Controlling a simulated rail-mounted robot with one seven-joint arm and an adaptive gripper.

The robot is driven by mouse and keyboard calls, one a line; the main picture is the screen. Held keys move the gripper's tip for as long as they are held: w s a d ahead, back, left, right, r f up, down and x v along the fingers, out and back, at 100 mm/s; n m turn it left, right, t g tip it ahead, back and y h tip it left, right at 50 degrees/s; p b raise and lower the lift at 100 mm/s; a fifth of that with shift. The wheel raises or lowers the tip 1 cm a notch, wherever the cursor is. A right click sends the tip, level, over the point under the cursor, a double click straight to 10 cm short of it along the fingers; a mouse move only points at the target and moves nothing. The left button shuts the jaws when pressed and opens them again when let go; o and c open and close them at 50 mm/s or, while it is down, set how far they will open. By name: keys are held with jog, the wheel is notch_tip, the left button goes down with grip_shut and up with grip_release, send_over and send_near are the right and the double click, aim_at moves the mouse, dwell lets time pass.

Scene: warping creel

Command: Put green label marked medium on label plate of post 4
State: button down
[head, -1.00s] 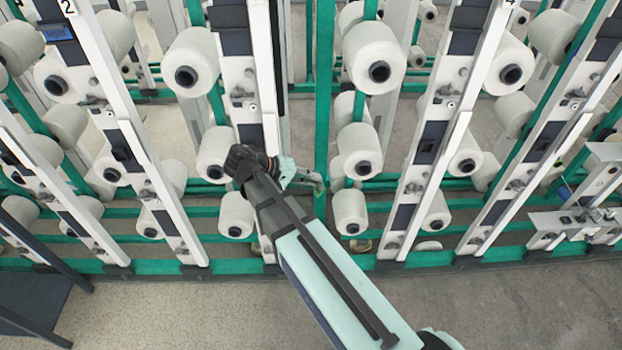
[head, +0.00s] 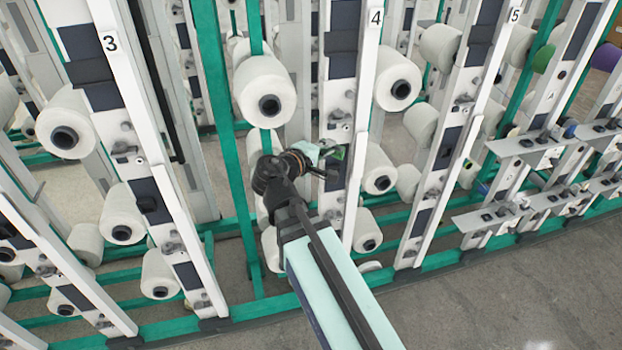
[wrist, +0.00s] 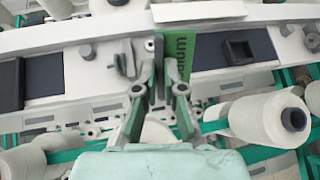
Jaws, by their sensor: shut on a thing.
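A green label (wrist: 182,65) with dark lettering ending in "ium" is held in my gripper (wrist: 164,72), whose fingers are shut on it in the wrist view. The rest of its word is hidden by a finger. In the head view my gripper (head: 328,162) is in front of post 4 (head: 366,85), and a bit of green shows at its fingers. In the wrist view the label overlaps the left end of a dark plate (wrist: 208,52) on the white post. I cannot tell whether they touch. Which dark panel is the label plate is unclear.
Post 3 (head: 130,100) stands to the left and post 5 (head: 488,75) to the right. White yarn cones (head: 265,90) stick out beside the posts. A cone (wrist: 270,118) is right of my gripper in the wrist view. The floor (head: 480,310) in front is clear.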

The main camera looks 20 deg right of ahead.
jog(key=w+d+r+n+t+y, duration=0.1)
jog(key=d+r+n+t+y, duration=0.15)
jog(key=r, duration=0.35)
jog(key=w+d+r+n+t+y, duration=0.1)
jog(key=d+r+n+t+y, duration=0.15)
jog(key=r+t, duration=0.2)
jog(key=n+t+y+b, duration=0.1)
jog(key=n+t+y, duration=0.2)
jog(key=n+y, duration=0.35)
send_near(342, 36)
jog(key=w, duration=0.2)
jog(key=w+m, duration=0.1)
jog(key=shift+w+d+r+p, duration=0.1)
jog(key=shift+w+d+p, duration=0.1)
jog(key=shift+w+p, duration=0.2)
jog(key=shift+w+b, duration=0.35)
jog(key=shift+b, duration=0.35)
jog(key=shift+b, duration=0.55)
jog(key=shift+w+d+b, duration=0.1)
jog(key=shift+w+b, duration=0.7)
jog(key=shift+b, duration=0.05)
